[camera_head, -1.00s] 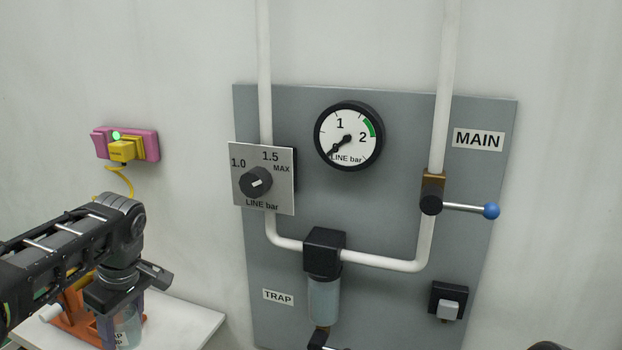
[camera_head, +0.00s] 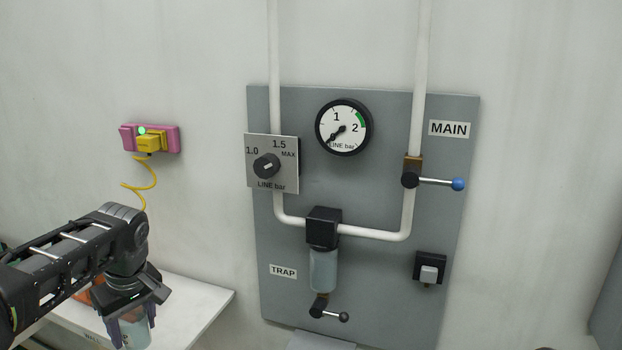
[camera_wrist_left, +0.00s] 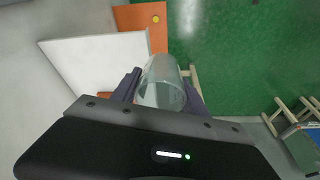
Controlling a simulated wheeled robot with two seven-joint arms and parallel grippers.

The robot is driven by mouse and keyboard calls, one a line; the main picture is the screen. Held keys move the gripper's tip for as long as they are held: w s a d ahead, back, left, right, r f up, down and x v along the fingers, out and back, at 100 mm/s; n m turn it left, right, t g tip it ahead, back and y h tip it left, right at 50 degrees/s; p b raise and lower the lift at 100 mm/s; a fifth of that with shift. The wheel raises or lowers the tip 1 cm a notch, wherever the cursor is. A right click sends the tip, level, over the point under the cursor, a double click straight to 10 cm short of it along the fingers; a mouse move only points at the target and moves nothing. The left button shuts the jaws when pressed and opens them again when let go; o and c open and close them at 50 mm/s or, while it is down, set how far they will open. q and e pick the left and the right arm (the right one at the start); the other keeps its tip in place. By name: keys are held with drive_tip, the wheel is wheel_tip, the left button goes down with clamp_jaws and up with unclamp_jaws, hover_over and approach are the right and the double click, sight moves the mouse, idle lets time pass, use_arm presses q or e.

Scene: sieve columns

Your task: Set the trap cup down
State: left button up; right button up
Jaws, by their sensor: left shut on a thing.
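The trap cup (camera_head: 138,334) is a clear, pale cup low at the left of the head view. My left gripper (camera_head: 130,326) is shut on it, one finger on each side. In the left wrist view the cup (camera_wrist_left: 163,82) sits between the two fingers of my left gripper (camera_wrist_left: 163,88), its round end facing the camera. There it appears beside the white shelf (camera_wrist_left: 85,62) and over the green floor. My right gripper is not clearly in view.
The white shelf (camera_head: 203,293) holds an orange thing (camera_head: 84,296) partly hidden behind my left arm. The grey panel (camera_head: 375,280) carries pipes, a gauge (camera_head: 343,127), a valve with a blue-tipped lever (camera_head: 457,184) and a trap body (camera_head: 323,268). A yellow cable (camera_head: 148,180) hangs from the pink socket.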

use_arm(q)
drive_tip(key=w+d+f+m+t+h+p, duration=0.1)
drive_tip(key=d+f+m+h, duration=0.1)
drive_tip(key=d+f+m, duration=0.9)
drive_tip(key=d+f, duration=0.2)
drive_tip(key=d, duration=0.3)
drive_tip(key=shift+w+d+f+h, duration=0.15)
drive_tip(key=shift+d+f+h, duration=0.1)
drive_tip(key=shift+f+h, duration=0.05)
drive_tip(key=shift+p, duration=0.3)
